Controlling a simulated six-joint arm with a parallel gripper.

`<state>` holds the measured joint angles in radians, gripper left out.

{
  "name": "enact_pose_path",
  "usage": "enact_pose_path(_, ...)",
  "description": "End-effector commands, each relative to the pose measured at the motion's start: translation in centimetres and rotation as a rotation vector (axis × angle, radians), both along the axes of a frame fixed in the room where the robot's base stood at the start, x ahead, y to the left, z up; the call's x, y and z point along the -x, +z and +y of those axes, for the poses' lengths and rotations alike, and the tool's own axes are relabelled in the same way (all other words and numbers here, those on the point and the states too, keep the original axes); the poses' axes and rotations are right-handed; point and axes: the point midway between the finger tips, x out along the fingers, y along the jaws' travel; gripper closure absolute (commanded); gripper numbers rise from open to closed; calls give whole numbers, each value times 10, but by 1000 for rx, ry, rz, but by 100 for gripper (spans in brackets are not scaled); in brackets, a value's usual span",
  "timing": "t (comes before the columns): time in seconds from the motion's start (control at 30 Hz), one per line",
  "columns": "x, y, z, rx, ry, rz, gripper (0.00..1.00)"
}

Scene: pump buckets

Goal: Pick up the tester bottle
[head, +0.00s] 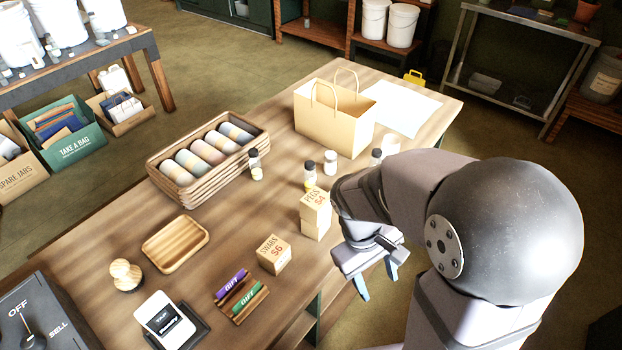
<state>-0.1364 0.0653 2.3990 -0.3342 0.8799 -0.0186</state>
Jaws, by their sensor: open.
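Several small bottles and jars stand on the wooden table, and I cannot read which one is marked as the tester. One dark-capped bottle (255,165) stands by the right end of the basket. Another dark-capped bottle with a yellowish lower part (310,176) stands behind the stacked boxes. A pale jar (330,163) is next to it. A further dark-topped bottle (376,157) is partly hidden by my arm. My gripper (377,281) is open and empty, fingers pointing down, in front of the table's right edge in the picture and apart from all the bottles.
A basket of rolls (160,182), a paper bag (320,122), a wooden tray (150,252), gift cards (240,298) and a card reader (165,322) occupy the table.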

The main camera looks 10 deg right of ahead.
Motion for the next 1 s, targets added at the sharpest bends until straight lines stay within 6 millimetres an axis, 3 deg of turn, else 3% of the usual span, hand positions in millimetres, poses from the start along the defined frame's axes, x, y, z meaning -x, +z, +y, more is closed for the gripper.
enact_pose_path(0.17, -55, 7, -25, 312, 400, 146, 51)
enact_pose_path(0.3, -121, 24, -23, 602, 689, 204, 51)
enact_pose_path(0.37, -152, 32, -12, 733, 805, 211, 51)
enact_pose_path(0.5, -216, 52, 32, 1022, 1025, 185, 51)
enact_pose_path(0.6, -246, 62, 70, 1188, 1133, 145, 51)
enact_pose_path(0.77, -277, 73, 135, 1416, 1264, 57, 51)
enact_pose_path(1.0, -295, 27, 129, 1429, 1329, 194, 51)
